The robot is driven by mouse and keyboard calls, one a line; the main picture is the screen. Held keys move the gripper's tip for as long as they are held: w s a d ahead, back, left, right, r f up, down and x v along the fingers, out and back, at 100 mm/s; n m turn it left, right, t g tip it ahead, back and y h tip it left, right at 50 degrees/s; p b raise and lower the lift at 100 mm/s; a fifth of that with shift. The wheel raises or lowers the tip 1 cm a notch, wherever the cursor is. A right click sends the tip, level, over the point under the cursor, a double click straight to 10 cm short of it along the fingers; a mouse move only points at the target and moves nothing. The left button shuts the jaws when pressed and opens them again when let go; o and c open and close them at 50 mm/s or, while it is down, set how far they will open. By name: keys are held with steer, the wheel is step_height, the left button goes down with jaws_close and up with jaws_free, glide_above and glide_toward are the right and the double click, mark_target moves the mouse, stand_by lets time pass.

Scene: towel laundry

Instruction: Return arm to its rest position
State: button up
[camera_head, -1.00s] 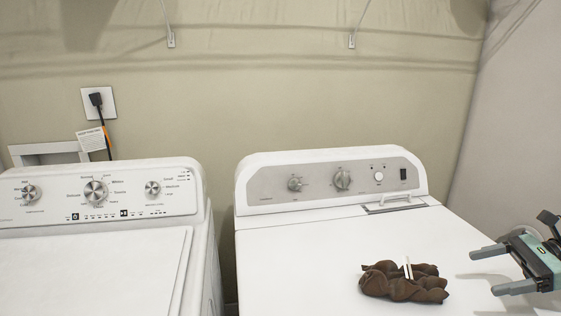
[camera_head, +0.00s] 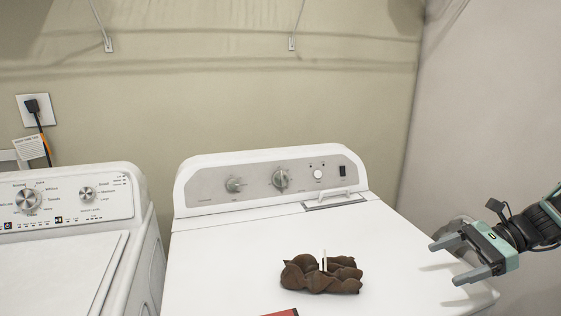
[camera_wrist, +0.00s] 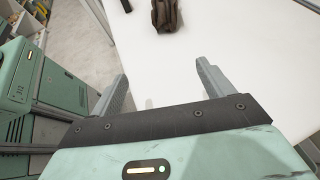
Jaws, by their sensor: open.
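My gripper (camera_head: 445,259) is at the right, over the right edge of the white dryer top (camera_head: 215,260). Its two grey fingers point left and stand apart with nothing between them. In the wrist view my gripper (camera_wrist: 160,85) is also open, over the white surface. A twisted brown towel (camera_head: 320,275) lies on the machine's top, to the left of the fingers and apart from them. The towel (camera_wrist: 167,14) also shows at the top of the wrist view.
A white washer (camera_head: 60,265) stands at the left, with a gap between the machines. The control panel (camera_head: 275,178) rises at the back. A grey wall (camera_head: 475,110) stands at the right. A red-edged object (camera_head: 284,313) shows at the bottom edge.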

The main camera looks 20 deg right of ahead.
steer(key=s+a+r+n+g+h, duration=0.1)
steer(key=a+n+g+h, duration=0.25)
steer(key=a+n, duration=0.55)
steer(key=s+a+r+n+g+h, duration=0.1)
steer(key=s+a+n+g+h, duration=0.25)
steer(key=a, duration=0.85)
steer(key=s+a+r+n+t+h, duration=0.1)
steer(key=s+a+r+n+h, duration=0.1)
steer(key=s+a+n, duration=0.3)
steer(key=s+a+r+n+t+h, duration=0.1)
steer(key=s+a+n+t+h, duration=0.1)
steer(key=s+a+n, duration=0.3)
steer(key=a+n, duration=0.3)
steer(key=n, duration=0.3)
steer(key=shift+r+h, duration=0.35)
steer(key=shift+h, duration=0.05)
